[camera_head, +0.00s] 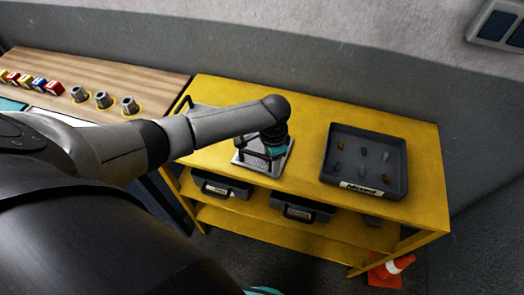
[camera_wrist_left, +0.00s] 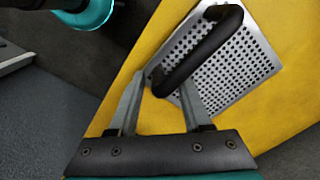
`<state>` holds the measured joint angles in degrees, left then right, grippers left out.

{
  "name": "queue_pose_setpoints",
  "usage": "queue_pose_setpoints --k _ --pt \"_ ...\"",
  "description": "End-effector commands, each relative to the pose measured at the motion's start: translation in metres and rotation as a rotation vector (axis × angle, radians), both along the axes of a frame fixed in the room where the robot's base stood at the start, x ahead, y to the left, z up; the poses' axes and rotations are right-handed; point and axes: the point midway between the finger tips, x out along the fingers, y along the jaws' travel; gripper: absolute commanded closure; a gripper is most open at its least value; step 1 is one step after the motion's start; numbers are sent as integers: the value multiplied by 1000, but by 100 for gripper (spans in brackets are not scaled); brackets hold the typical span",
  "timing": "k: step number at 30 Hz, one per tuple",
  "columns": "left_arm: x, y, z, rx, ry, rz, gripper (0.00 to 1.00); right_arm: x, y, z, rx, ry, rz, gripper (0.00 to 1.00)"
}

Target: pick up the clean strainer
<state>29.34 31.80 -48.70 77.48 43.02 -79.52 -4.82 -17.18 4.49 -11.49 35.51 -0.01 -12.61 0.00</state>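The strainer (camera_head: 283,163) is a flat, perforated metal plate with a black handle. It lies on the yellow table near its front edge, partly hidden by my arm in the head view. In the left wrist view the plate (camera_wrist_left: 242,75) and its raised black handle (camera_wrist_left: 200,52) show clearly; the holes look clear. My left gripper (camera_head: 266,153) is above the strainer. Its fingers (camera_wrist_left: 164,82) are apart, with the near end of the handle between the tips in the picture. I cannot tell whether they touch it. My right gripper is not in view.
A dark tray (camera_head: 340,131) with several small parts stands right on the yellow table (camera_head: 416,135). Grey cases (camera_head: 222,186) sit on the shelf below. A wooden bench (camera_head: 150,80) at left holds metal parts and coloured boxes.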

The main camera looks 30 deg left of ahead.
Motion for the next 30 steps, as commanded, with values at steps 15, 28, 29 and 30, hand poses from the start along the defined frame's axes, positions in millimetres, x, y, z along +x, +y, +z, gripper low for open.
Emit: queue_pose_setpoints --k 15,28,29,30 --pt "0 0 0 1 -1 0 100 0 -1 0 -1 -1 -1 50" --pt "0 1 0 1 -1 1 100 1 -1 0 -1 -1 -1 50" --pt "0 1 0 1 -1 1 100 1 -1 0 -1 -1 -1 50" --pt "0 1 0 1 -1 1 100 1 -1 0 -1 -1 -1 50"
